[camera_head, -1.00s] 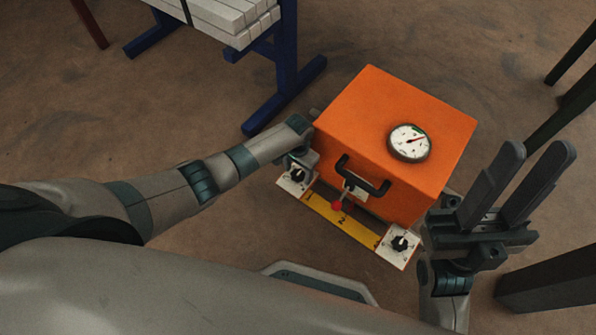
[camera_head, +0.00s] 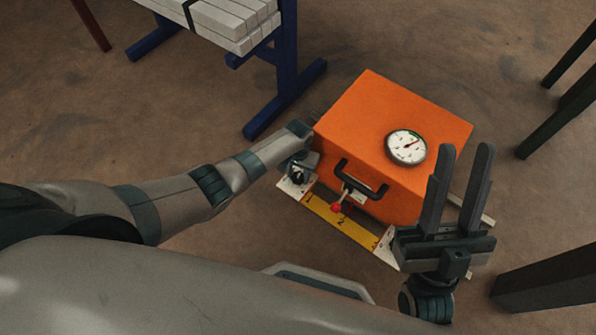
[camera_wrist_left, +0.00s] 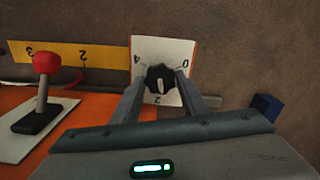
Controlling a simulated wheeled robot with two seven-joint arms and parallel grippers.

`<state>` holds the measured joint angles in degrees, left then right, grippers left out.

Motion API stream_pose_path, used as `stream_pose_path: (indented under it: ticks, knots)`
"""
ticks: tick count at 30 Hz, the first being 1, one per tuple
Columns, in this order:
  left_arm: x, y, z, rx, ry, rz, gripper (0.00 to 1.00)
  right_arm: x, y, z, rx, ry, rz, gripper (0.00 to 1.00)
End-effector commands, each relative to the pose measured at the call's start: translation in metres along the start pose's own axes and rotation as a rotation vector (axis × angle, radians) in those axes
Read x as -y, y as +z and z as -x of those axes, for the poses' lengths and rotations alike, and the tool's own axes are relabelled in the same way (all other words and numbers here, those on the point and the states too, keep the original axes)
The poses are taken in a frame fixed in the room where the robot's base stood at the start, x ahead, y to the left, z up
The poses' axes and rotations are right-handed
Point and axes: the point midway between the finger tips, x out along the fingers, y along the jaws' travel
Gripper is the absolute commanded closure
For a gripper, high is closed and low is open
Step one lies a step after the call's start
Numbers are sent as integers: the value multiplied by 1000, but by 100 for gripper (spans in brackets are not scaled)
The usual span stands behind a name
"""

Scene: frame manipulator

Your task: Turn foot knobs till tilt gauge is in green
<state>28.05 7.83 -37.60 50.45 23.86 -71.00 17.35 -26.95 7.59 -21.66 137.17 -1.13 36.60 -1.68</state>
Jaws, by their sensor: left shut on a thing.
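The orange box (camera_head: 390,120) stands on the floor with a round white tilt gauge (camera_head: 406,148) on top. The gauge has a green patch at its upper right; its needle points toward the upper right, too small to tell exactly where. My left gripper (camera_head: 296,177) is at the left foot plate. In the left wrist view its fingers are shut on the dark foot knob (camera_wrist_left: 160,79), whose white mark shows on a dial with numbers. My right gripper (camera_head: 464,148) is open and empty, fingers pointing up, in front of the box's right corner. It hides the right foot knob.
A yellow numbered strip (camera_head: 325,211) joins the foot plates. A blue-legged rack (camera_head: 287,75) stands behind left. Dark posts (camera_head: 555,280) stand at right.

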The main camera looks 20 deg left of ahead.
Motion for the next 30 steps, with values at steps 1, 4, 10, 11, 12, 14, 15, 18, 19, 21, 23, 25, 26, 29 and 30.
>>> stream_pose_path:
  ticks: [1, 4, 10, 11, 12, 14, 15, 18, 19, 21, 23, 25, 26, 29, 30]
  knots:
    - [-1, 1, 4, 3, 2, 33, 83, 3, 4, 1, 47, 3, -8, 69]
    - [-2, 1, 3, 2, 2, 102, 83, 10, 14, 8, 128, 6, -23, 69]
    - [-2, 0, 2, 2, 2, 216, 83, 19, 28, 22, 244, 8, -43, 69]
    - [-1, 1, 2, 2, 2, 230, 83, 20, 30, 24, 256, 8, -46, 69]
    - [-1, 0, 1, 2, 2, 244, 83, 21, 32, 26, 271, 9, -48, 69]
    - [-1, 0, 1, 1, 1, 262, 83, 23, 34, 28, 286, 9, -51, 69]
    - [0, 0, 1, 1, 0, 271, 83, 24, 34, 29, 293, 9, -53, 69]
    - [0, 0, 0, 2, 0, 283, 83, 25, 36, 31, 305, 9, -56, 69]
    - [0, 0, 0, 1, 0, 285, 83, 25, 36, 31, 307, 9, -56, 69]
    - [0, 0, 0, 1, 0, 286, 83, 25, 37, 31, 309, 9, -56, 69]
    - [0, 0, 0, 1, 0, 286, 83, 25, 37, 31, 309, 9, -56, 69]
    - [0, 0, 0, 1, 0, 286, 83, 25, 37, 31, 309, 9, -56, 69]
    - [0, 0, 0, 1, 0, 286, 83, 25, 37, 31, 308, 9, -56, 69]
    - [0, 0, 0, 1, 0, 286, 56, 25, 36, 31, 308, 9, -56, 69]
    - [0, 0, 0, 1, 0, 285, 46, 25, 36, 31, 308, 9, -56, 69]
